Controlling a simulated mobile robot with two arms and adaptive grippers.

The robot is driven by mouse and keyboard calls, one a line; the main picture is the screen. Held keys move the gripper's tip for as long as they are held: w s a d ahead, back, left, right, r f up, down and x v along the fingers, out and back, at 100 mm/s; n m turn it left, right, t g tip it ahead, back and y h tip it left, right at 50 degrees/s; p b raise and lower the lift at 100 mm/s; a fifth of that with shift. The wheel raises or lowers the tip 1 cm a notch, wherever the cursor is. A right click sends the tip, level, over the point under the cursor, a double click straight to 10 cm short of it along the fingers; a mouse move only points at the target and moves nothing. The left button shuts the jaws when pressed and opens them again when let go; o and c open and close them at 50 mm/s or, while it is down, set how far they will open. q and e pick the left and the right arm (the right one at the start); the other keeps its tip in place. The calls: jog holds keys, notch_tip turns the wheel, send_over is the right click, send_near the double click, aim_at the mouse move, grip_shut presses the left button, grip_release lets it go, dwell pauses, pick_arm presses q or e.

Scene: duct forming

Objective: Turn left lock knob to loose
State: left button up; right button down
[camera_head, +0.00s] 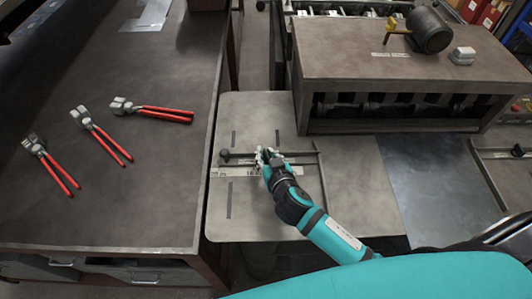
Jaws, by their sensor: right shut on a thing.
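My right gripper (268,158) reaches over the left grey machine plate. It is shut on the left lock knob at the metal gauge rail; its fingers hide most of the knob. The rail (298,159) runs across the plate, with a pale ruler strip (236,172) along it. A dark round knob (224,155) stands at the rail's left end, apart from the fingers. Which way the gripped knob is turned cannot be told. My left gripper is not in view.
Several red-handled pliers (100,132) lie on the dark workbench (150,200) at left. A machine housing (390,55) stands behind the plate, with a dark motor-like cylinder (430,30) on top. Another plate with a dark knob (518,150) is at right.

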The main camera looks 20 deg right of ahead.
jog(key=n+y+p, duration=0.1)
jog(key=n+y, duration=0.1)
jog(key=d+n+y+p, duration=0.1)
jog(key=n+y+p, duration=0.1)
jog(key=shift+g, duration=0.4)
jog(key=shift+w+n+g+y+p, duration=0.1)
jog(key=shift+n+g+y+p, duration=0.3)
jog(key=shift+n+y+p, duration=0.5)
jog(key=shift+n+g+y, duration=0.4)
jog(key=shift+n+y, duration=0.2)
jog(key=shift+y, duration=0.2)
jog(key=shift+n+g+y+b, duration=0.35)
jog(key=shift+n+g+y, duration=0.15)
jog(key=shift+n+y, duration=0.3)
jog(key=shift+f, duration=0.1)
jog(key=shift+n+g+y, duration=0.3)
jog(key=shift+d, duration=0.1)
jog(key=c, duration=1.4)
grip_release()
jog(key=shift+w, duration=0.1)
